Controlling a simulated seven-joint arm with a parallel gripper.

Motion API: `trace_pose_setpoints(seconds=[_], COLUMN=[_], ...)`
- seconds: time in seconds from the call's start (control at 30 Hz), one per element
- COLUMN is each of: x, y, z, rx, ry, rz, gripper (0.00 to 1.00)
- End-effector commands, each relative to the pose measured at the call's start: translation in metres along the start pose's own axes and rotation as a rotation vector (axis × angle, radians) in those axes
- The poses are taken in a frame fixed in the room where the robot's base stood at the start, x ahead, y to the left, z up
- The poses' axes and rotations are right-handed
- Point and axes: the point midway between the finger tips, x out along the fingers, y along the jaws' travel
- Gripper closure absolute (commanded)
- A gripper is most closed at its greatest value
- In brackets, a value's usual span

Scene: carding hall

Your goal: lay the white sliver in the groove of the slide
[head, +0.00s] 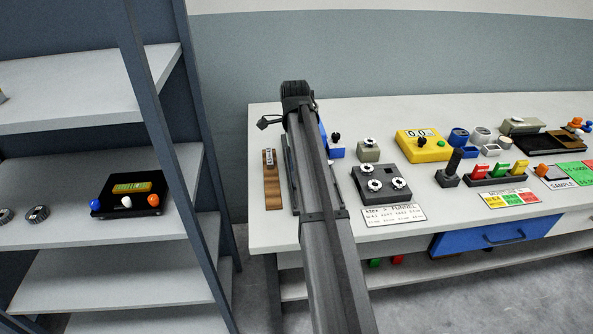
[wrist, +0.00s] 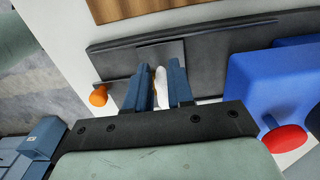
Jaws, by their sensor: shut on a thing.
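My gripper (wrist: 159,72) shows in the wrist view with its two blue fingers shut on the white sliver (wrist: 161,88), which shows as a narrow white piece between them. The sliver's tip points toward the slide (wrist: 222,45), a long dark grey bar with a lighter grey square plate in its middle and an orange knob (wrist: 98,97) at its left. The fingers overlap the slide's near part, so the groove cannot be made out clearly, nor whether the sliver touches it. In the head view my arm hides the gripper, the sliver and most of the slide (head: 290,185).
A wooden board (head: 271,180) lies left of the slide. A blue block with a red knob (wrist: 285,135) stands close right of my fingers in the wrist view. A dark box with round dials (head: 388,184) and a yellow meter (head: 424,145) stand farther right. A shelf rack (head: 110,270) stands left.

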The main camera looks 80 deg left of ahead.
Motion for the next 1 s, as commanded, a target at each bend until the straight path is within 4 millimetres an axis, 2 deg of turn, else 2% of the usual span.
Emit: trace_pose_setpoints(seconds=[0.4,0.83,0.87,1.0], x=[0.041,0.046,0.046,0.046], y=[0.0,0.0,0.0,0.0], z=[0.0,0.0,0.0,0.0], rx=[-0.001,-0.001,-0.001,-0.001], ry=[0.0,0.0,0.0,0.0], rz=[0.0,0.0,0.0,0.0], gripper=[1.0,1.0,0.76,0.62])
